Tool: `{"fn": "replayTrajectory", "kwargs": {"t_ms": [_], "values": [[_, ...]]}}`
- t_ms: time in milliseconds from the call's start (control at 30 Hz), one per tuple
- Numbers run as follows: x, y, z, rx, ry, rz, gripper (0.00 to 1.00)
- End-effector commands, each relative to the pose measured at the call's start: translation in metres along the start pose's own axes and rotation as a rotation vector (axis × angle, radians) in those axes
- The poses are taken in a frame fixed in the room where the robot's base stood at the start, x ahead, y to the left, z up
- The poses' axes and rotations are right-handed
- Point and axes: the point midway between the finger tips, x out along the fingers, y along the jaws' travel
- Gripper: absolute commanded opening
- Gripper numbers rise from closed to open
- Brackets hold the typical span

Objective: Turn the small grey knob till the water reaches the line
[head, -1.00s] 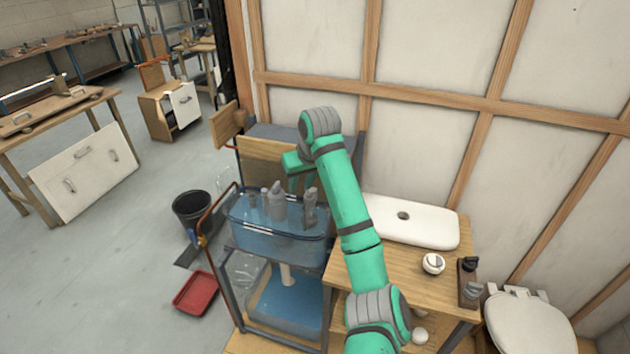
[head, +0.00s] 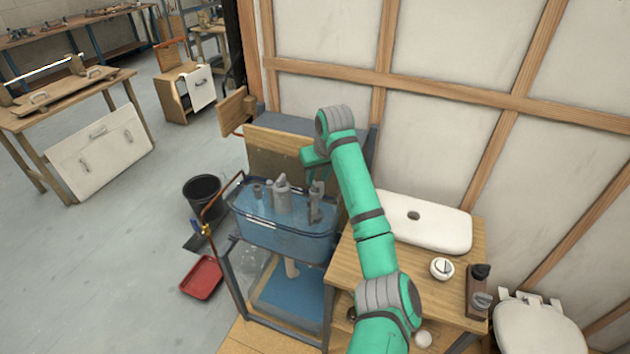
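A clear tank (head: 285,238) with bluish water stands on a dark frame left of my arm. I cannot pick out the small grey knob or the line for certain.
A wooden counter with a white basin (head: 425,221), a round white dial (head: 442,268) and a dark bottle (head: 478,290) is right of my arm. A toilet (head: 541,328) is further right. A black bucket (head: 202,194) and red tray (head: 202,278) lie left on open floor.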

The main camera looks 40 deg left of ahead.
Motion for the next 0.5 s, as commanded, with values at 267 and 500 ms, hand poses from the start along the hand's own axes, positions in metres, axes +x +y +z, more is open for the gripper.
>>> {"fn": "replayTrajectory", "kwargs": {"t_ms": [267,500], "values": [[0.029,-0.004,-0.002,-0.006,0.000,-0.001,0.29],[0.033,-0.003,-0.002,-0.005,0.002,-0.001,0.29]]}}
